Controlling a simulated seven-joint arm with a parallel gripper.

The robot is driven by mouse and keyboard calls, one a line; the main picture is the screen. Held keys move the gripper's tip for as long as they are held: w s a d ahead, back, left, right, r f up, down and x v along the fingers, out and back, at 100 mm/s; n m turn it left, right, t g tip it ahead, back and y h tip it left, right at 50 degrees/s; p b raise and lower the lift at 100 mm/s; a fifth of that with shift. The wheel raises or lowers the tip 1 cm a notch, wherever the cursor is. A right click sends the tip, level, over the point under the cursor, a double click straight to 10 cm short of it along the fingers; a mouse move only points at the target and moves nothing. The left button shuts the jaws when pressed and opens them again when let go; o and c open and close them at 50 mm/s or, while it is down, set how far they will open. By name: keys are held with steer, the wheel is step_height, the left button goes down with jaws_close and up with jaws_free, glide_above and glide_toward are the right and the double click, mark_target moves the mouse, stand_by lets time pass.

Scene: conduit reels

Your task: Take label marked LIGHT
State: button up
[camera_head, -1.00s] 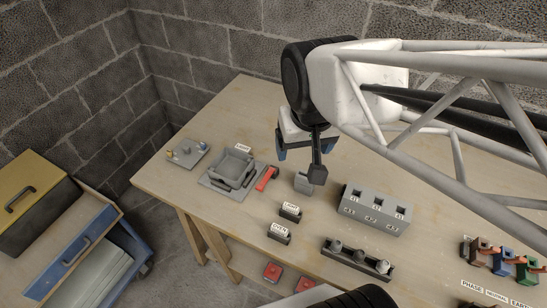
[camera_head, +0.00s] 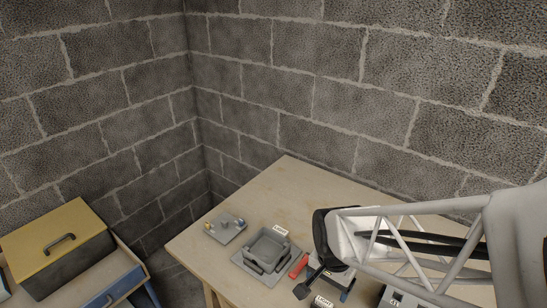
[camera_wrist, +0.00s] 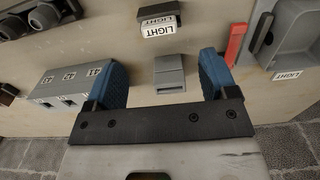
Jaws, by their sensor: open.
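A LIGHT label (camera_wrist: 159,28), white with black letters, sits on a small black holder on the bench, beyond my fingertips in the wrist view. In the head view this label (camera_head: 322,301) shows at the bottom edge, partly cut off. Another white label reading LIGHT (camera_wrist: 287,75) lies at the edge of the grey box's base; it also shows in the head view (camera_head: 280,231). My gripper (camera_wrist: 162,62) is open, its blue fingers apart and empty above the bench. A small grey slotted block (camera_wrist: 169,74) appears between the fingers, below them.
The open grey box (camera_head: 268,250) has a red handle (camera_head: 299,266) beside it. A grey numbered block (camera_wrist: 72,82) stands on the left in the wrist view. A plate with small fittings (camera_head: 225,228) is at the bench's back left. A yellow-lidded case (camera_head: 55,235) stands left.

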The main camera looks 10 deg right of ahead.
mark_target(325, 301)
steer(key=shift+f, duration=1.3)
steer(key=shift+s+f, duration=0.1)
steer(key=shift+f, duration=2.5)
steer(key=c, duration=1)
steer(key=shift+r, duration=0.2)
